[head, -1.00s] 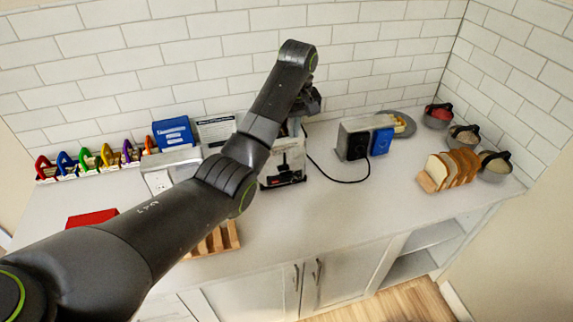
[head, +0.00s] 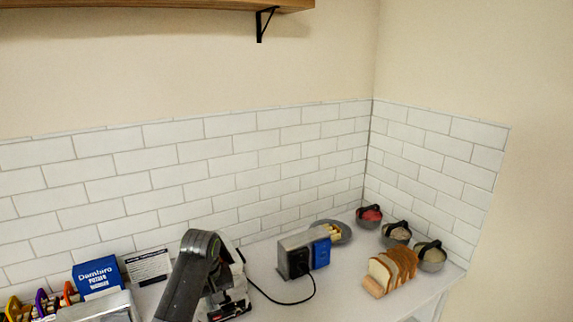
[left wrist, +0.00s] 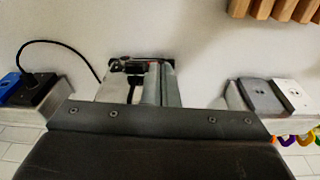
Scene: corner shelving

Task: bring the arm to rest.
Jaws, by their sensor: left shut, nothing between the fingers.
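My left arm comes in from the lower left in the head view, its dark wrist bent over the counter. My left gripper (head: 217,275) hangs there, partly hidden by the wrist, in front of a white and black appliance (head: 236,303). In the left wrist view the grey fingers of my left gripper (left wrist: 160,68) lie close together, shut and empty, over that appliance (left wrist: 112,88). I cannot tell whether they touch it. My right gripper is in neither view.
A grey and blue box (head: 295,257) with a black cable stands to the right. Sliced bread (head: 393,268), several bowls (head: 397,233) and a plate (head: 340,232) fill the corner. A blue box (head: 97,277) stands left. A wooden shelf (head: 150,12) hangs above.

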